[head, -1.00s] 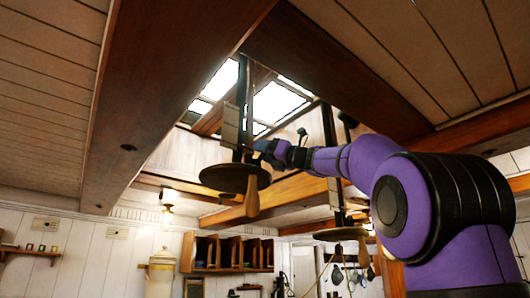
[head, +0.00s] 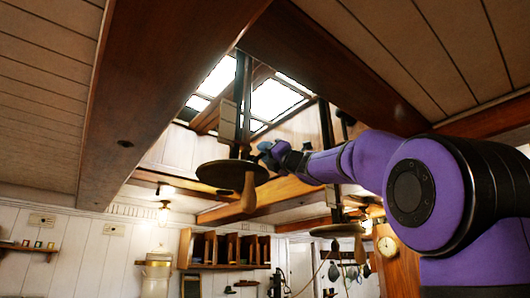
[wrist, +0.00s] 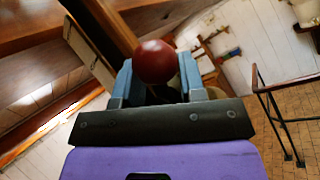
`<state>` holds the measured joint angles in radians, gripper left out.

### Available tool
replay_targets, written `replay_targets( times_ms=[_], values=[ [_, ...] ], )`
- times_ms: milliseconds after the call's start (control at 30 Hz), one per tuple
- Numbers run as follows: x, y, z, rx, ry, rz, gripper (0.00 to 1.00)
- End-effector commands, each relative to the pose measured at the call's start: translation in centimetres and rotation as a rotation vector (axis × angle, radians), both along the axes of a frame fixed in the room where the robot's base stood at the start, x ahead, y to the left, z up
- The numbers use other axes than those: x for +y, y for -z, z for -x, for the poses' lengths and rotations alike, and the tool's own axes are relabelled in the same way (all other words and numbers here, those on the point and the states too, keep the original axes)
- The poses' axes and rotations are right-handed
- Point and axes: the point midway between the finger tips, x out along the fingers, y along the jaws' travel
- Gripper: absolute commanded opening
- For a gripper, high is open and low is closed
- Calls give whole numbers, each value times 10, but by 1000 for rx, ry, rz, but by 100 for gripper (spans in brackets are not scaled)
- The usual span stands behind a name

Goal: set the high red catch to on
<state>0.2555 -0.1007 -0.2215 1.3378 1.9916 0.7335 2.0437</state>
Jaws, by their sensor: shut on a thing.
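The red catch shows as a round red knob (wrist: 155,61) in the wrist view, between the two blue fingers of my gripper (wrist: 156,76). My gripper is shut on it. In the head view my gripper (head: 266,151) is small and high up, just right of a dark post and above the right rim of a round brown disc (head: 215,174). The red knob cannot be made out there, and the catch's position is not readable.
A wooden handle (head: 248,195) hangs below the disc. A pale block (head: 228,121) is on the post above it. Another disc (head: 338,230) hangs farther back. Heavy ceiling beams (head: 170,90) run close by. Shelves (head: 225,250) are on the far wall.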

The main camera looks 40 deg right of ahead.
Motion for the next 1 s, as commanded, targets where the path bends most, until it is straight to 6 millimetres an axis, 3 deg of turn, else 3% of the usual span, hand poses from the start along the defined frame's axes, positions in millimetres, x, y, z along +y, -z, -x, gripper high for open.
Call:
replay_targets(
  times_ms=[100, 133, 233, 567, 1000],
  values=[
    [0, 0, 0, 0, 1, 1, 0],
    [0, 0, 0, 0, 1, 1, 42],
    [0, 0, 0, 0, 1, 2, 62],
    [-1, 1, 3, 0, 1, 3, 62],
    [-18, 38, 61, 0, 0, 1, 62]
  ],
)
